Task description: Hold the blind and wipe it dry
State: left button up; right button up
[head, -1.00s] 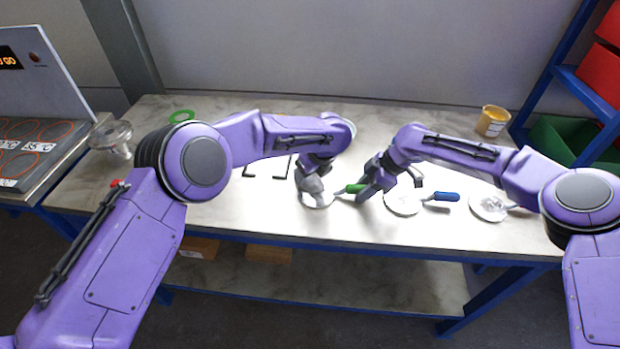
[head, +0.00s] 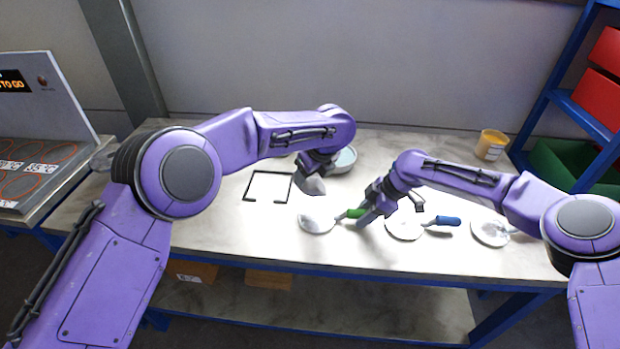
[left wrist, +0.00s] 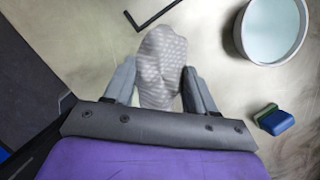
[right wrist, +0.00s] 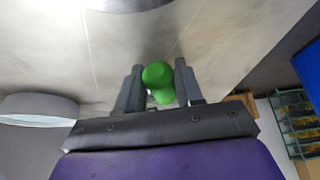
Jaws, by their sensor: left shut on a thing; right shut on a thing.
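A white round blind (head: 316,221) with a green handle (head: 352,213) is at the front middle of the table. My right gripper (right wrist: 157,78) is shut on the green handle, which points at the right wrist camera; the blind's pale edge shows at the top of that view (right wrist: 122,4). My left gripper (left wrist: 162,85) is shut on a pale grey dotted cloth (left wrist: 162,62). In the head view the cloth (head: 313,185) hangs just behind the blind, apart from it in the picture. Wet spots on the blind are too small to tell.
A second blind (head: 405,228) with a blue handle and a third disc (head: 491,233) lie to the right. A bowl of water (head: 344,160) stands behind my left gripper. A black square outline (head: 268,187), a blue-green sponge (left wrist: 275,120) and a yellow tub (head: 491,144) are also on the table.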

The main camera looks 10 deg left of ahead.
dwell(0.4)
jog(key=o, duration=1)
jog(key=v, duration=1.2)
jog(key=shift+s, duration=0.1)
